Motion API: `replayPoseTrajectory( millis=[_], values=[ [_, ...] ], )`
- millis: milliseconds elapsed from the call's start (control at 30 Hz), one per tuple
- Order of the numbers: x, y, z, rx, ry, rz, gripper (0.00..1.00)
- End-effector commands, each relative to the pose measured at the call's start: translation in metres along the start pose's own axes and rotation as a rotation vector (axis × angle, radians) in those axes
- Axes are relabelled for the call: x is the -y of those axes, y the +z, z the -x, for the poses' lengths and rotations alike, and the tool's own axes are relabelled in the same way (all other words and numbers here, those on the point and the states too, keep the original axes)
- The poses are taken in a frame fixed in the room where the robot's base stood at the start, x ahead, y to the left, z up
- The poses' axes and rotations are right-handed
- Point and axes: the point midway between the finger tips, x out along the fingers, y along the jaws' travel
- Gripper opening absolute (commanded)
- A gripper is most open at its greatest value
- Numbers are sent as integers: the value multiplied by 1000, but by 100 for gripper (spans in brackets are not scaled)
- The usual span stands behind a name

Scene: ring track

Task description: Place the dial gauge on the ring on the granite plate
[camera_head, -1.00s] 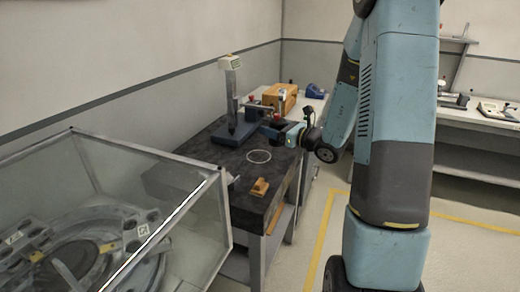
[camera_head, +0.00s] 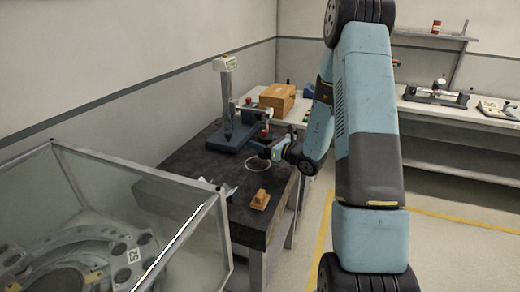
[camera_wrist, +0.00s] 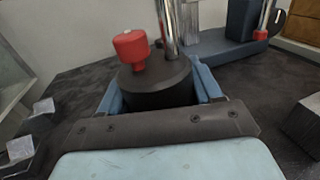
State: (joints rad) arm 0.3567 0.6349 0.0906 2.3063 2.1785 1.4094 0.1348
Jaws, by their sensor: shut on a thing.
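The dial gauge shows in the wrist view as a round black base (camera_wrist: 155,88) with a red knob (camera_wrist: 131,47) and an upright steel post. My gripper (camera_wrist: 160,84) is shut on the base, one blue finger on each side. The gauge looks upright; its upper part is out of the wrist view. In the head view my gripper (camera_head: 268,150) is low over the dark granite plate (camera_head: 196,160). The white ring (camera_head: 257,171) lies on the plate, partly hidden behind the gripper and base. The base is at the ring's far side; I cannot tell whether it touches the plate.
A tall measuring stand (camera_head: 229,95) with a blue base stands close behind. A small orange-brown block (camera_head: 260,199) lies at the plate's front. A wooden box (camera_head: 278,98) is behind. A glass-walled enclosure (camera_head: 85,195) is at left. Bare plate lies left of the ring.

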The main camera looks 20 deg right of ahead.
Motion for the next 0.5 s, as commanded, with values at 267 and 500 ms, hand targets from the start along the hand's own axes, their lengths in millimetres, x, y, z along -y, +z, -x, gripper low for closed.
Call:
replayPoseTrajectory(
  millis=[267,500],
  values=[
    [-10,-29,-9,0,18,-1,14],
    [-11,-32,-10,1,22,1,14]
  ],
)
